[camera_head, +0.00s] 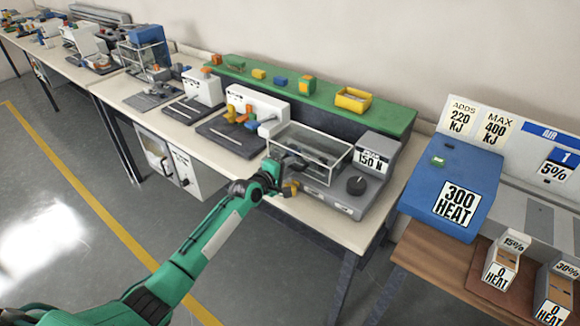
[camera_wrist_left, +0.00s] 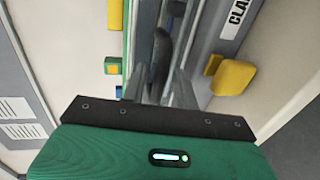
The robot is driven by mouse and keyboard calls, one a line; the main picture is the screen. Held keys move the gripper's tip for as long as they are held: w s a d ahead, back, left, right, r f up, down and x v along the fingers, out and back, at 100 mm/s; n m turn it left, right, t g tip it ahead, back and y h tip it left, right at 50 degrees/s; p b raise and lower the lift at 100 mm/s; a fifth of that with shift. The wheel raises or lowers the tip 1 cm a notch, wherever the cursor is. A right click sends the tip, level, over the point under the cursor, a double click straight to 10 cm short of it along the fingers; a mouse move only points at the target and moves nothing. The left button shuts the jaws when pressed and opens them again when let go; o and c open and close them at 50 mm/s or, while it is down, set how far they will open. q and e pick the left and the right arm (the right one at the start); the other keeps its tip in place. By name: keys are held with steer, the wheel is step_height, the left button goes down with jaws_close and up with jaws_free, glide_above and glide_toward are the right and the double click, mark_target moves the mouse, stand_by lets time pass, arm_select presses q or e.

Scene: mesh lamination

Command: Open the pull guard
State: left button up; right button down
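A clear box-shaped guard with pale edges (camera_head: 312,147) covers the bed of the grey machine marked 150 N (camera_head: 372,165) on the near end of the bench. It looks lowered. My left gripper (camera_head: 290,172) is at the guard's left front corner, and the arm hides part of that side. In the left wrist view the two grey fingers of my left gripper (camera_wrist_left: 160,82) stand apart, with a dark curved piece (camera_wrist_left: 161,48) showing between and beyond them. I cannot tell whether they touch it. My right gripper is out of view.
A dark round knob (camera_head: 356,186) sits on the machine's right. A green shelf (camera_head: 385,112) with a yellow bin (camera_head: 353,100) runs behind. Open floor (camera_head: 80,215) lies left.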

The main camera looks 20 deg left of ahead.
arm_select(q)
steer(key=shift+w+d+f, duration=0.1)
steer(key=shift+w+d, duration=0.1)
steer(key=shift+w, duration=0.25)
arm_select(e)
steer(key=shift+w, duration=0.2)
arm_select(q)
jaws_close()
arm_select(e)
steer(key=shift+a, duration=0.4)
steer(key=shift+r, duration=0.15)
